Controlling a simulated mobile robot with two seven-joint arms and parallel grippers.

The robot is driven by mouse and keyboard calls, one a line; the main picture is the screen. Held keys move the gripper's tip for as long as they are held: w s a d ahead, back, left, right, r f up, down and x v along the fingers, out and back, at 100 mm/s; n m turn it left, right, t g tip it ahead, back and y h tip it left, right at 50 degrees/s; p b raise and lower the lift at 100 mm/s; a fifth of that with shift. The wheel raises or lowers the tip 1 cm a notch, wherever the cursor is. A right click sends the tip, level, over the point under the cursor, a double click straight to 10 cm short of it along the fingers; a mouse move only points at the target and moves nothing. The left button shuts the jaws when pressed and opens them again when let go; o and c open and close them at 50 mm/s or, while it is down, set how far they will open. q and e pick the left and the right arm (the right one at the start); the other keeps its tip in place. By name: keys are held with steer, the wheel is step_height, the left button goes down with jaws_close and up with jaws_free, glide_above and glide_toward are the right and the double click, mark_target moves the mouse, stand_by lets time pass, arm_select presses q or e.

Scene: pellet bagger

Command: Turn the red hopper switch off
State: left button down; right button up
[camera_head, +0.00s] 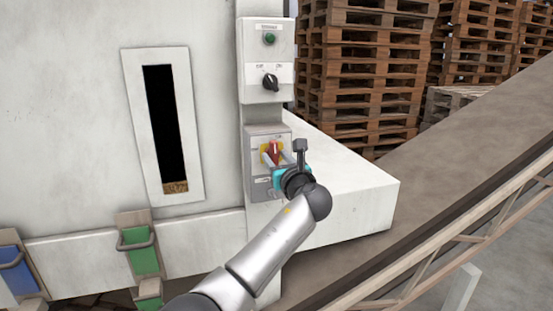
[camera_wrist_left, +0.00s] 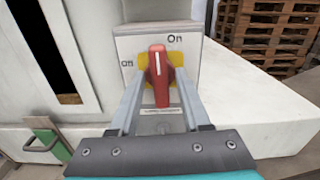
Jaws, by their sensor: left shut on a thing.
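The red hopper switch (camera_head: 273,150) is a red handle on a yellow plate on the lower grey box of the machine's column. In the left wrist view the red switch (camera_wrist_left: 158,76) stands roughly upright with a white line on it. "On" is printed above it to the right, and a second label at its left is too blurred to read surely. My left gripper (camera_head: 280,160) reaches the box from below right. In the wrist view my left gripper's fingers (camera_wrist_left: 158,84) lie on both sides of the red handle and are shut on it. My right gripper is not in view.
Above are a black knob (camera_head: 270,82) and a green button (camera_head: 269,39). A white ledge (camera_head: 350,205) juts out to the right, beside a sloping conveyor (camera_head: 450,135). Wooden pallets (camera_head: 360,70) stand behind. Green (camera_head: 143,261) and blue (camera_head: 17,270) handled parts sit low left.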

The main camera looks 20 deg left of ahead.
arm_select(q)
steer(key=n, duration=0.4)
steer(key=shift+n, duration=0.3)
steer(key=n+b, duration=0.1)
steer(key=n, duration=0.2)
steer(key=shift+f+n+b, duration=0.15)
steer(key=shift+n+b, duration=0.15)
steer(key=n+b, duration=0.2)
steer(key=n, duration=0.2)
steer(key=shift+s+a+n, duration=0.1)
steer(key=shift+n, duration=0.2)
steer(key=n+b, duration=0.3)
steer(key=n, duration=0.1)
steer(key=shift+n, duration=0.3)
steer(key=c, duration=0.7)
jaws_free()
